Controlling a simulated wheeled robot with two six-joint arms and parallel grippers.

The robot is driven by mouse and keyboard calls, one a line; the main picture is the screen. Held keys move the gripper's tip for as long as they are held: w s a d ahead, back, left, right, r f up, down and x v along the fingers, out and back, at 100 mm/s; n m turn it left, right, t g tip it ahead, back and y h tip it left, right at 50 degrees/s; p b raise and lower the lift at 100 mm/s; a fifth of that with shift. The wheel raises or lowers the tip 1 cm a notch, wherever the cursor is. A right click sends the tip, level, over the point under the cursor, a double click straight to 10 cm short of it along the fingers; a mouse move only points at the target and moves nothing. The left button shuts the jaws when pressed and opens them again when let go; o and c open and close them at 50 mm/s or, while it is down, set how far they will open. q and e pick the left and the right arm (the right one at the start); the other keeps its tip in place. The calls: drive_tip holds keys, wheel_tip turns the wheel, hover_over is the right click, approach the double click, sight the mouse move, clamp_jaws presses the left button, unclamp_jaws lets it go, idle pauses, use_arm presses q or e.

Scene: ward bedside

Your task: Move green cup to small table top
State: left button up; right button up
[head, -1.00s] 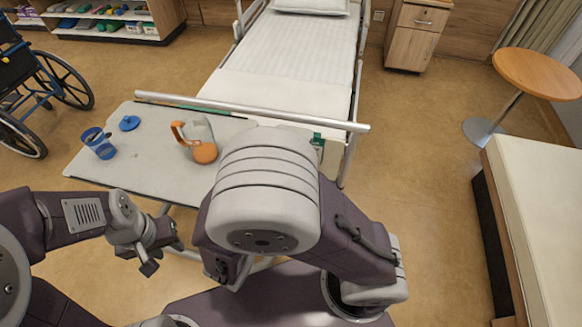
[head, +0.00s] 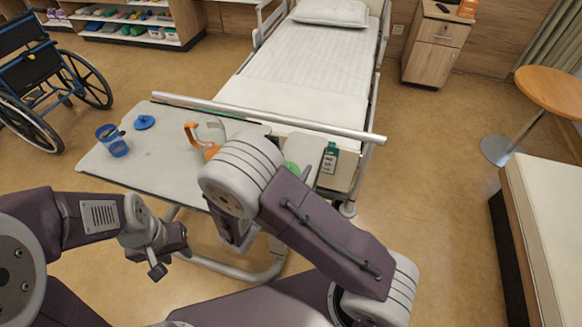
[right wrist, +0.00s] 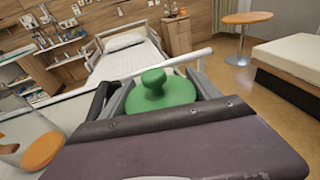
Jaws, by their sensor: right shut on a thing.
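A green piece with a round knob on its lid-like top (right wrist: 163,92) sits between the fingers of my right gripper (right wrist: 153,98). I take it for the green cup; its lower part is hidden by the gripper. In the head view a sliver of green (head: 292,168) shows beside my right arm, which hides most of that gripper. The right gripper is shut on it. The small round wooden table (head: 553,88) stands at the far right; it also shows in the right wrist view (right wrist: 247,18). My left gripper (head: 160,260) is low in front of the overbed table, holding nothing visible.
The grey overbed table (head: 150,170) bears a blue cup (head: 112,140), a blue lid (head: 144,122) and an orange-handled jug (head: 205,140). Open floor lies between the bed and the round table.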

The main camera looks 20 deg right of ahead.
drive_tip(key=shift+f, duration=0.1)
drive_tip(key=o, duration=1.5)
drive_tip(key=shift+s+a+r, duration=0.1)
drive_tip(key=shift+s+r, duration=0.05)
drive_tip(key=shift+r, duration=0.15)
drive_tip(key=v, duration=1.1)
drive_tip(key=shift+s+a, duration=0.25)
drive_tip(key=shift+s, duration=0.05)
